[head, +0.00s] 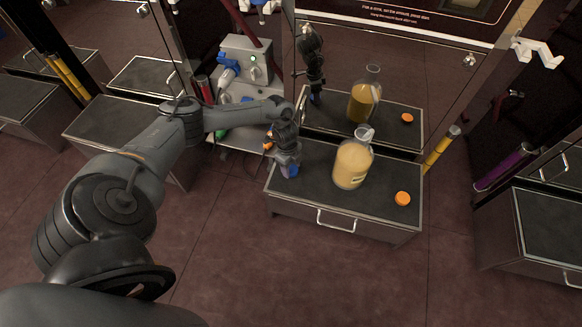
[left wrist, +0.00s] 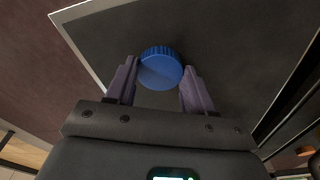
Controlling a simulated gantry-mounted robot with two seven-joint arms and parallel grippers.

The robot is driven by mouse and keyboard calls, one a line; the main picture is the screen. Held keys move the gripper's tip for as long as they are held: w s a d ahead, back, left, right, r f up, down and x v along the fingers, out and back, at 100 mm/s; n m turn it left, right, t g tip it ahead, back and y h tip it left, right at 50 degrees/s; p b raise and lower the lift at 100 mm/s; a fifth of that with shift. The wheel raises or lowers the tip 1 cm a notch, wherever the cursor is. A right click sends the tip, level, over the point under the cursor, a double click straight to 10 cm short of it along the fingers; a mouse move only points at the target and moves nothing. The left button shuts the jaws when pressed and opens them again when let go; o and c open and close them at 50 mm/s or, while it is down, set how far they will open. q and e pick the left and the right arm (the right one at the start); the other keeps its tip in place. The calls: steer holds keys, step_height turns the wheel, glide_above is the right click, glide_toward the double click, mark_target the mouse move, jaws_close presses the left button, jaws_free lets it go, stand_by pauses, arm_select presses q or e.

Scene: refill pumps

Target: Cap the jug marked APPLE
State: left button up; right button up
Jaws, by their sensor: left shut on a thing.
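A clear jug of yellow liquid (head: 351,165) stands upright on the dark-topped cabinet. No cap shows on its neck, and the label low on its side is too small to read. My left gripper (head: 288,168) is over the left part of the cabinet top, left of the jug and pointing down. It is shut on a round blue cap (left wrist: 161,68), which shows between its fingertips in the left wrist view (left wrist: 160,82). An orange cap (head: 403,198) lies on the cabinet top, right of the jug. My right gripper is not in view.
A shiny panel (head: 400,60) behind the cabinet (head: 310,190) mirrors the jug, the orange cap and my gripper. A grey pump unit (head: 243,60) with a blue nozzle stands at the back left. The cabinet top is clear between my gripper and the jug.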

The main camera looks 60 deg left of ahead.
mark_target(292, 170)
arm_select(q)
steer(key=r+p, duration=0.2)
steer(key=r, duration=0.1)
steer(key=r+p, duration=0.1)
steer(key=p, duration=0.1)
steer(key=shift+w+d+r, duration=0.1)
steer(key=shift+d+r, duration=0.2)
steer(key=shift+r, duration=0.05)
steer(key=w+d+r+p, duration=0.4)
steer(key=d+r+p, duration=0.1)
steer(key=d, duration=0.5)
steer(key=shift+w+r+p, duration=0.25)
steer(key=shift+r+p, duration=0.15)
steer(key=shift+p, duration=0.2)
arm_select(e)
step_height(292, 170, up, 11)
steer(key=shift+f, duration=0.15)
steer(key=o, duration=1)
arm_select(q)
steer(key=shift+d+r, duration=0.1)
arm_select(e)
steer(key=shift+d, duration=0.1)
